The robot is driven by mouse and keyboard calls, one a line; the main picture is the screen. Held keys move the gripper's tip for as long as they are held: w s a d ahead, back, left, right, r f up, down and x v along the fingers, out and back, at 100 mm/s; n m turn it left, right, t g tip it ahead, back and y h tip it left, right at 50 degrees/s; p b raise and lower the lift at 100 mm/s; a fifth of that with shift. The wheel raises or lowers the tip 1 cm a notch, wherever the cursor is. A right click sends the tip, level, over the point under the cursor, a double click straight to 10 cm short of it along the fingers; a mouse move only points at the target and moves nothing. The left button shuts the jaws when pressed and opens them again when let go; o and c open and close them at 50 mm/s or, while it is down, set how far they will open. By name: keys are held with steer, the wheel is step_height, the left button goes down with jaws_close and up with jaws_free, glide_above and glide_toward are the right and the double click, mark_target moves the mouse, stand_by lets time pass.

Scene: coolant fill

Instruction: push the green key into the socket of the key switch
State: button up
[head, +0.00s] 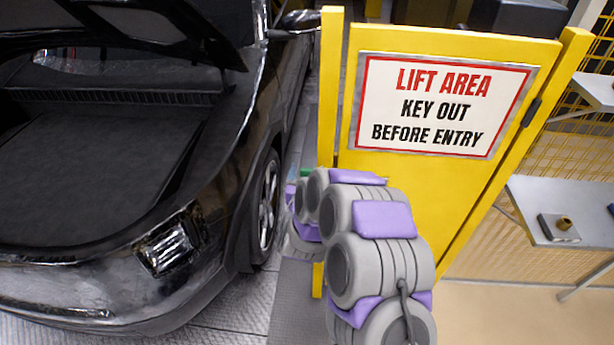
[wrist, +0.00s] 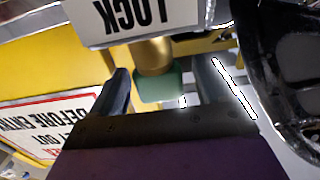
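The green key (wrist: 160,87) shows in the wrist view between my gripper's fingers, against a brass cylinder (wrist: 152,55) under a plate marked LOCK (wrist: 150,20). I cannot tell how deep the key sits in the brass cylinder. My gripper (wrist: 165,90) is open, with a dark finger on each side of the key and gaps between. In the head view, my arm hides most of this, and only a bit of green (head: 305,173) shows at its far end. A grey block with a brass socket (head: 563,224) stands on a shelf at the right, apart from my gripper.
A yellow gate (head: 440,190) with a LIFT AREA sign (head: 440,105) stands beside my arm. A black car (head: 110,200) with its hatch open fills the left. The grey shelf (head: 535,195) and yellow mesh (head: 560,160) are at the right. Floor is clear at lower right.

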steer(key=c, duration=1.1)
